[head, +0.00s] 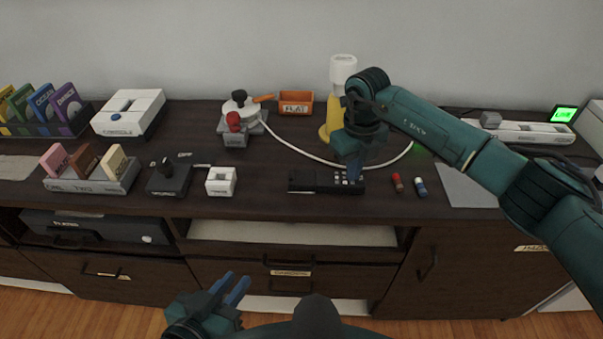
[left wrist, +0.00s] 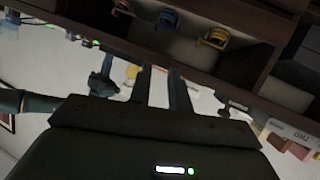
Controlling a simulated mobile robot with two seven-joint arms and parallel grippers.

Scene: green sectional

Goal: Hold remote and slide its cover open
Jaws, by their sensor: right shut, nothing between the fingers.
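The black remote (head: 312,182) lies flat on the dark cabinet top near its front edge. Light buttons show at its right end, beside my right fingertips. My right gripper (head: 354,175) points down at that end; its fingers are together with nothing between them. I cannot tell whether they touch the remote. The cover's state is too small to make out. My left gripper (head: 234,281) is low in front of the cabinet, away from the remote. Its two fingers are apart and empty, as the left wrist view (left wrist: 160,85) also shows.
A red battery (head: 397,182) and a blue one (head: 420,187) stand right of the remote. A small white box (head: 221,181) and a black box (head: 169,178) are to its left. A yellow-based lamp (head: 343,70) and white cable (head: 300,155) lie behind.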

